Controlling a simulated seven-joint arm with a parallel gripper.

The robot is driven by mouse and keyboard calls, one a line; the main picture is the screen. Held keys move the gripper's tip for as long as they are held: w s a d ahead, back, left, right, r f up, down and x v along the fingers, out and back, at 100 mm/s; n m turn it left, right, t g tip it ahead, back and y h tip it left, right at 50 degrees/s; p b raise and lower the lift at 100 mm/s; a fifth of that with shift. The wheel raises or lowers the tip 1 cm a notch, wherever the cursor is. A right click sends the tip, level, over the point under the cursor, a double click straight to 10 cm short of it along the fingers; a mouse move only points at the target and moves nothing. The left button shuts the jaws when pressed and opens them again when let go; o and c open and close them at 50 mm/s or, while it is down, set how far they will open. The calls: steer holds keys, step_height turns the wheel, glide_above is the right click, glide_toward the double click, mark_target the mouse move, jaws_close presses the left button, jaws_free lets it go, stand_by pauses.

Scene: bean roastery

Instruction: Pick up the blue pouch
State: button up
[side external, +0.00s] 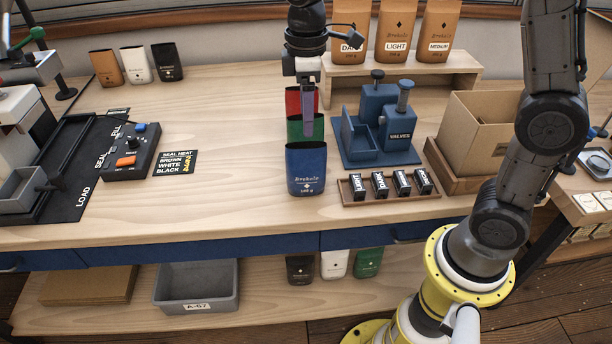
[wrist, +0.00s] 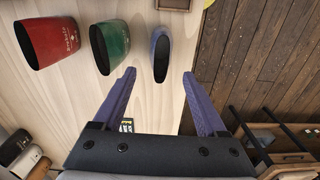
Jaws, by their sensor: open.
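The blue pouch (side external: 306,170) stands upright and open-topped near the table's front edge in the side view, in front of a green pouch (side external: 297,128) and a red pouch (side external: 292,101). In the wrist view the blue pouch (wrist: 161,57) shows mostly as its open mouth, just beyond the fingertips and between their lines. My gripper (side external: 305,128) hangs above and behind the blue pouch in the side view, overlapping the green and red ones. In the wrist view my gripper (wrist: 160,72) has its two purple fingers spread wide with nothing between them.
A blue valve dispenser (side external: 388,140) and a tray of small labelled blocks (side external: 352,201) stand right of the pouches. A cardboard box (side external: 470,135) is farther right. A control box (side external: 133,155) lies to the left.

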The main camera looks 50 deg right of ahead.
mark_target(306, 147)
steer(key=shift+a+f, duration=0.1)
steer(key=shift+f, duration=3.85)
steer(key=shift+f, duration=0.25)
jaws_close()
